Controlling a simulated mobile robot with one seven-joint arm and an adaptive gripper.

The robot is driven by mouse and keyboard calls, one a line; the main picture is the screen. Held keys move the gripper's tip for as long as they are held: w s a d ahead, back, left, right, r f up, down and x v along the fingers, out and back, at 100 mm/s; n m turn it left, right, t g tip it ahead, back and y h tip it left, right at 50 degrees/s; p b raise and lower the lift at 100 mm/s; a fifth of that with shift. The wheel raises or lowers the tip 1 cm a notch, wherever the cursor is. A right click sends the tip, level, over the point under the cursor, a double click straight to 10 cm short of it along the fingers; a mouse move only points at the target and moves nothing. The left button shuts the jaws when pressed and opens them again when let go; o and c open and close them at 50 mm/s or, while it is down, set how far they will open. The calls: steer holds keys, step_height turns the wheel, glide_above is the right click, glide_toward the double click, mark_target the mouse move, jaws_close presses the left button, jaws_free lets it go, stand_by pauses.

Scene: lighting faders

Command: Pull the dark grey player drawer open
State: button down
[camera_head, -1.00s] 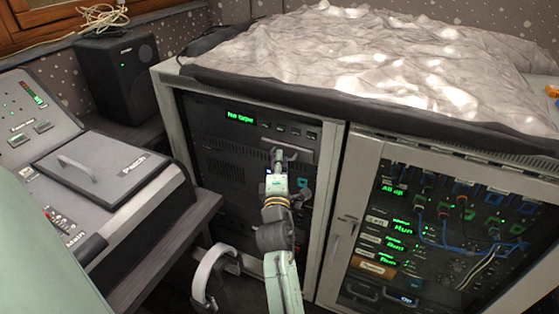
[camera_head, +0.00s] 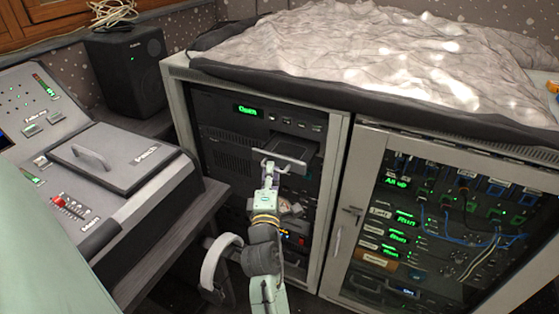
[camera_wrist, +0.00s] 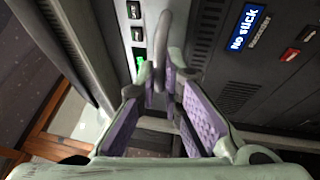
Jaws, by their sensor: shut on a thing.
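The dark grey player drawer (camera_head: 287,149) sticks out of the rack unit in the head view, with its flat top showing. Its pale bar handle (camera_head: 264,155) runs along the drawer's front. My gripper (camera_head: 268,170) is at this handle, in front of the drawer. In the wrist view the handle (camera_wrist: 163,35) is a grey bar that runs between the purple-padded fingers of my gripper (camera_wrist: 159,82). The fingers are shut on it. The player's green display (camera_head: 247,110) appears to read "Open". The drawer's sides are partly hidden.
The rack's pale frame (camera_head: 336,195) stands right of the drawer, beside a glass-doored cabinet (camera_head: 345,230). A mixing desk (camera_head: 112,185) stands at the left. A crumpled cover (camera_head: 370,60) lies on top.

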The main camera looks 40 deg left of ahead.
steer(key=s, duration=0.2)
steer(key=s+d, duration=0.1)
steer(key=s, duration=0.1)
steer(key=shift+s, duration=0.3)
steer(key=c, duration=1.7)
jaws_free()
